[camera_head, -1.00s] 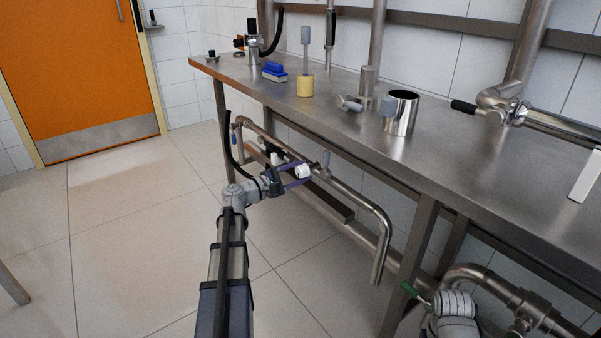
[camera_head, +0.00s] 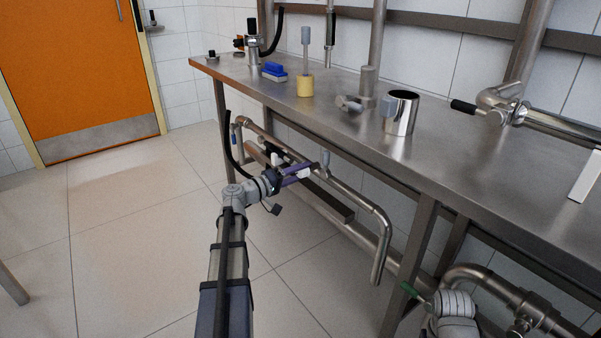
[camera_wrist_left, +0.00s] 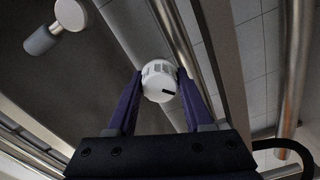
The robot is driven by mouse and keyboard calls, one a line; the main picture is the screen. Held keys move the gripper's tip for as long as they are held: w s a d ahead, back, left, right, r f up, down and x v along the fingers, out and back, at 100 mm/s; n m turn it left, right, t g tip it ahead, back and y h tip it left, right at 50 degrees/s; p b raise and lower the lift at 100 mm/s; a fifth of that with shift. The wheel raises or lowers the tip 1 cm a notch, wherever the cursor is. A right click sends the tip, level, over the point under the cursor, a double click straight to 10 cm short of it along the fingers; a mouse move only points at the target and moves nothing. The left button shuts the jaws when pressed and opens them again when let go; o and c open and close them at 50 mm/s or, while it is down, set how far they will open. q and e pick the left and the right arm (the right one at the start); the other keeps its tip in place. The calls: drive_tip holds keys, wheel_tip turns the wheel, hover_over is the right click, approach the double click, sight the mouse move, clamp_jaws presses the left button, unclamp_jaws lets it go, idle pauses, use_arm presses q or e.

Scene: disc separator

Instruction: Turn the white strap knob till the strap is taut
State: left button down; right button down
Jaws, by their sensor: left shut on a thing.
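The white knob (camera_head: 304,173) is under the bench, beside the steel pipe. In the left wrist view the white knob (camera_wrist_left: 158,84) shows a dark mark on its face. My left gripper (camera_head: 299,174) is shut on it, with one purple finger on each side. The left wrist view shows the gripper (camera_wrist_left: 160,88) with both fingertips against the knob's sides. The fingers hide part of the knob in the head view. I cannot make out the strap or how tight it is.
A steel pipe (camera_head: 352,197) runs under the bench (camera_head: 330,118) near my left gripper. A grey-handled valve (camera_head: 325,160) is just right of the knob. A steel cup (camera_head: 401,112) and a yellow block (camera_head: 305,86) stand on the bench.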

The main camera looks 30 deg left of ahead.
use_arm(q)
drive_tip(key=m, duration=0.6)
drive_tip(key=shift+s, duration=0.1)
drive_tip(key=m, duration=0.6)
drive_tip(key=shift+m, duration=0.4)
drive_tip(key=m, duration=1.1)
drive_tip(key=shift+m, duration=0.4)
drive_tip(key=shift+c, duration=1.5)
unclamp_jaws()
drive_tip(key=v, duration=0.7)
drive_tip(key=shift+s+a, duration=0.15)
drive_tip(key=shift+s, duration=0.15)
